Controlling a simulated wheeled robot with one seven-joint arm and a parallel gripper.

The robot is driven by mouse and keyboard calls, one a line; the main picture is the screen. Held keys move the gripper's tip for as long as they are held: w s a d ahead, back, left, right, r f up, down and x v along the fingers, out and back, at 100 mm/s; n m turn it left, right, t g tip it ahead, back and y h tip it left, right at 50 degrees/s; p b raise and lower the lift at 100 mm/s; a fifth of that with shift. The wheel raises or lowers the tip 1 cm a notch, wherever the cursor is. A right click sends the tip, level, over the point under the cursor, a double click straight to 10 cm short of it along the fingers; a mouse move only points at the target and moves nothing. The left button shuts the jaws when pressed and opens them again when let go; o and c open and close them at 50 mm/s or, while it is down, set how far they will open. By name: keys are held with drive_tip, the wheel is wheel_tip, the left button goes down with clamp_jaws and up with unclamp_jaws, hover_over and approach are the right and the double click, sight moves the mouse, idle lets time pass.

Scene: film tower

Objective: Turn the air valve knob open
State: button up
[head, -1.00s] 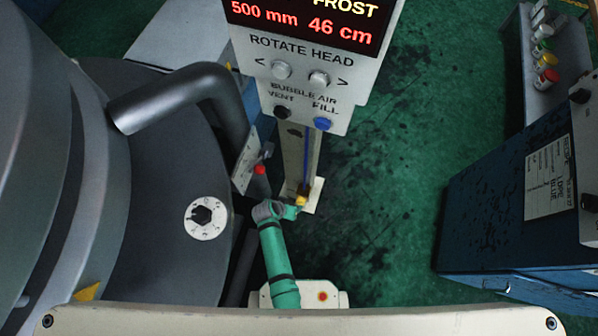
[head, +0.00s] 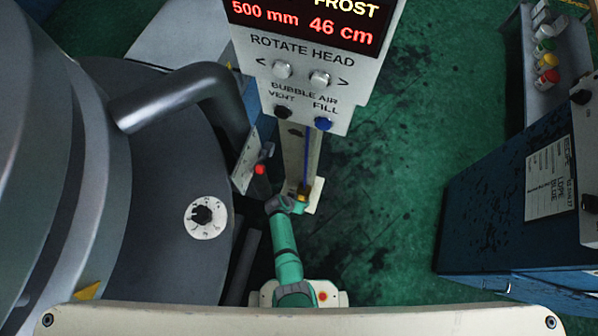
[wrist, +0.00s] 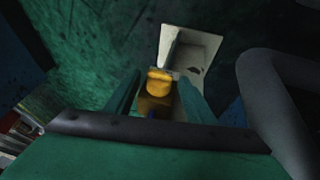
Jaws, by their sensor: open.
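A yellow-orange knob (wrist: 159,82), apparently the air valve knob, sits low at the foot of the pale post that carries the blue air line. In the head view only a small yellow-brown part of it (head: 304,188) shows, partly hidden by my arm. My gripper (wrist: 157,98) is open, with one green finger on each side of the knob in the wrist view. I cannot tell whether the fingers touch it. In the head view my gripper (head: 299,202) is at the foot of the post.
The pale post (head: 295,150) rises to a control panel (head: 310,65) with buttons and a lit display. A large grey machine with a bent pipe (head: 190,90) and a black dial knob (head: 202,215) stands left. A red knob (head: 260,169) is close by. A blue cabinet (head: 490,220) stands right; green floor between is clear.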

drive_tip(key=shift+w+d+f, duration=0.1)
drive_tip(key=shift+d+f, duration=0.05)
drive_tip(key=shift+f, duration=0.25)
drive_tip(key=c, duration=1)
